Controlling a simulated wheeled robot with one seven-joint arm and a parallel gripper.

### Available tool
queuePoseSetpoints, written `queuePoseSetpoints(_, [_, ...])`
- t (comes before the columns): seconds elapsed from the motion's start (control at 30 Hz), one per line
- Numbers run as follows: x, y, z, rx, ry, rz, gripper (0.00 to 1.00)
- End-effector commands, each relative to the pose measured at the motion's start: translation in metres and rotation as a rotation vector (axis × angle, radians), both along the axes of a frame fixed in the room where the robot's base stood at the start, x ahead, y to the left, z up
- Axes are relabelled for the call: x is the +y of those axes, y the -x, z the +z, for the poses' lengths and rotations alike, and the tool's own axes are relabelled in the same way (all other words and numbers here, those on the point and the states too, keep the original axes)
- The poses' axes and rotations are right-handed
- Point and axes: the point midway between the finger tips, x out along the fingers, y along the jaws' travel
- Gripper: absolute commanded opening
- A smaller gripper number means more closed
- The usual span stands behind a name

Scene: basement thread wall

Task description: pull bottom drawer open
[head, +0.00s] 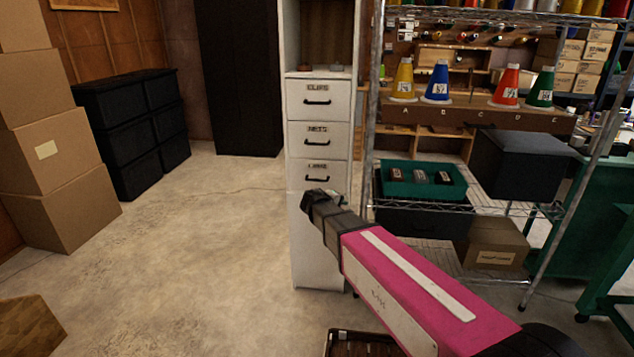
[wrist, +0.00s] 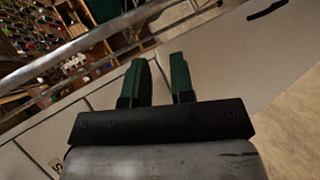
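The narrow white cabinet (head: 316,250) stands in the middle of the head view. It has three labelled drawers with dark bar handles above a plain lower panel. The bottom drawer (head: 300,175) looks shut, and its dark handle (head: 319,180) shows just above my gripper (head: 312,198). My gripper overlaps the cabinet front just below that drawer; whether it touches cannot be told. In the wrist view, my gripper (wrist: 158,60) has its two green fingers apart with nothing between them. The pale cabinet front lies beyond them. A dark handle (wrist: 267,9) shows at upper right; which drawer it belongs to is unclear.
Cardboard boxes (head: 60,150) and black bins (head: 130,130) stand left. The floor left of the cabinet is clear.

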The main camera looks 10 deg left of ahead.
Motion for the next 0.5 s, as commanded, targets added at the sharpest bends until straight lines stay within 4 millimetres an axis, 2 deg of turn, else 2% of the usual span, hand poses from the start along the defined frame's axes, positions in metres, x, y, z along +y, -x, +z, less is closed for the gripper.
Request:
queuePoseSetpoints(0.03, [0.033,-0.011,0.01,-0.039,0.046,0.055,0.23])
queuePoseSetpoints(0.1, [0.067,-0.017,0.024,-0.089,0.105,0.121,0.23])
queuePoseSetpoints(0.2, [0.107,-0.021,0.041,-0.149,0.175,0.193,0.23])
queuePoseSetpoints(0.33, [0.14,-0.022,0.055,-0.2,0.23,0.253,0.23])
queuePoseSetpoints(0.4, [0.148,-0.022,0.059,-0.214,0.245,0.268,0.23])
queuePoseSetpoints(0.5, [0.15,-0.025,0.06,-0.219,0.252,0.274,0.23])
